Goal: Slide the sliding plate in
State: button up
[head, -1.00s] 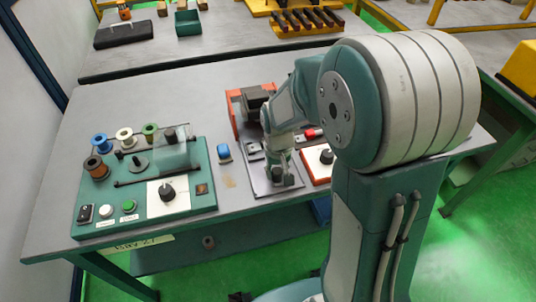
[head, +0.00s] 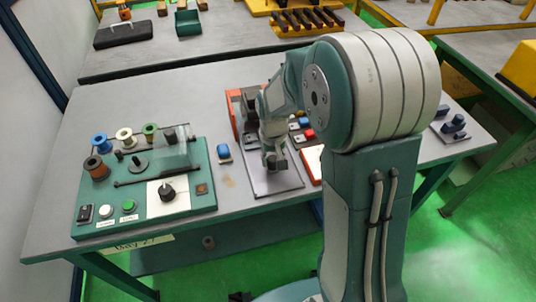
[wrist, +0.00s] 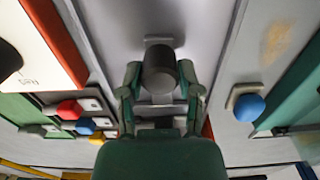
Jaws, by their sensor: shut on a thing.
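My gripper (head: 274,163) is low over a flat grey plate (head: 272,188) on the workbench. In the wrist view my gripper (wrist: 160,88) has its two fingers shut on the sides of a dark round knob (wrist: 159,66). The knob stands on a small light bracket on the grey plate (wrist: 205,22). In the head view my gripper hides most of the knob. An orange-red frame (head: 234,112) stands behind the plate, partly hidden by my arm. Where the sliding plate's edge meets the frame is hidden.
A blue button (head: 223,152) sits left of the plate. Red (head: 309,133) and blue (head: 304,122) buttons sit right of it. A green panel with spools (head: 145,190) fills the bench's left side. An orange-edged white box (head: 313,160) stands close on the plate's right.

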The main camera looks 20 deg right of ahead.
jog(key=shift+w, duration=2.2)
jog(key=o, duration=0.8)
jog(key=shift+r, duration=3)
jog(key=shift+r, duration=0.15)
jog(key=s+r+t, duration=0.2)
jog(key=s+r, duration=0.8)
jog(key=s+r+t, duration=0.1)
jog(key=s, duration=0.3)
jog(key=s+r+t, duration=0.1)
jog(key=s, duration=0.4)
jog(key=s+r+t, duration=0.1)
jog(key=s, duration=0.4)
jog(key=shift+t, duration=0.3)
